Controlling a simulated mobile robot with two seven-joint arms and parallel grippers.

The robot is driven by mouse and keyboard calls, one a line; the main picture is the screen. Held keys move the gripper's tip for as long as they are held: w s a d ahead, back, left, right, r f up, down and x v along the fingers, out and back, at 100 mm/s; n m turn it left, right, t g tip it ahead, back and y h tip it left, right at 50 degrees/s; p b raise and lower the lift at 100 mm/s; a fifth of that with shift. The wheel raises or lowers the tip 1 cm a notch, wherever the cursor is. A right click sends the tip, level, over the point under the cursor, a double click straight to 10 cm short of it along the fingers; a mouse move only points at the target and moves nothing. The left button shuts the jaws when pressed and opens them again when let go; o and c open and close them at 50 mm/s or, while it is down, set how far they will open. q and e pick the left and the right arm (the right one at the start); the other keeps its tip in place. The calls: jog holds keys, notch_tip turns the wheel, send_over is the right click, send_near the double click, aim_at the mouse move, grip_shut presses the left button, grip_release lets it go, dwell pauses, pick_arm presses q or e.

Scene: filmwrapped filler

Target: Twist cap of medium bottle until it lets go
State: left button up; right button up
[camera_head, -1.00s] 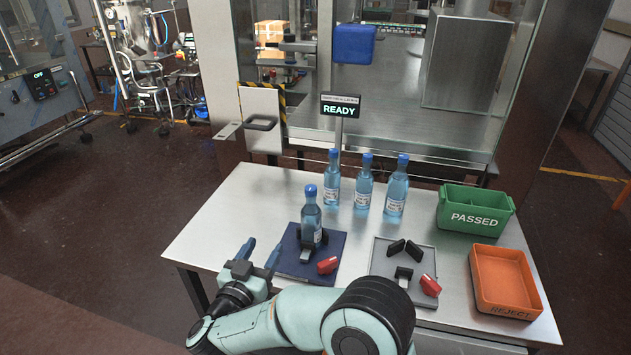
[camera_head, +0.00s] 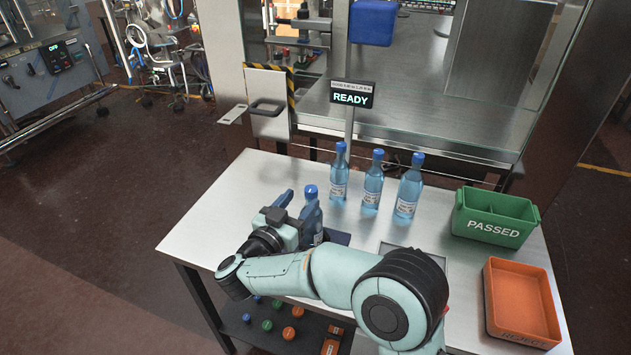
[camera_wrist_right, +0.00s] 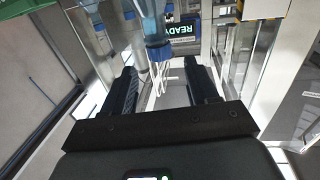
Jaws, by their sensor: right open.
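A blue bottle with a blue cap (camera_head: 310,191) stands upright in the holder on the dark blue mat (camera_head: 338,238); its lower part and the holder are mostly hidden by my arm. My right gripper (camera_head: 296,204) is open and empty, just left of this bottle's upper part. In the right wrist view a bottle with its cap (camera_wrist_right: 158,52) hangs inverted at the top, beyond and between my spread fingers (camera_wrist_right: 162,86). I cannot tell any gap to the cap exactly. My left gripper is not in view.
Three capped blue bottles (camera_head: 373,180) stand behind, near a READY sign (camera_head: 352,94). A green PASSED bin (camera_head: 493,218) and an orange REJECT bin (camera_head: 520,300) are at right. A grey mat (camera_head: 425,255) is partly covered by my arm. Several coloured caps (camera_head: 267,325) lie on the lower shelf.

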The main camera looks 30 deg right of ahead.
jog(key=p+x, duration=0.1)
jog(key=x, duration=0.7)
jog(key=shift+a, duration=0.1)
jog(key=c, duration=1)
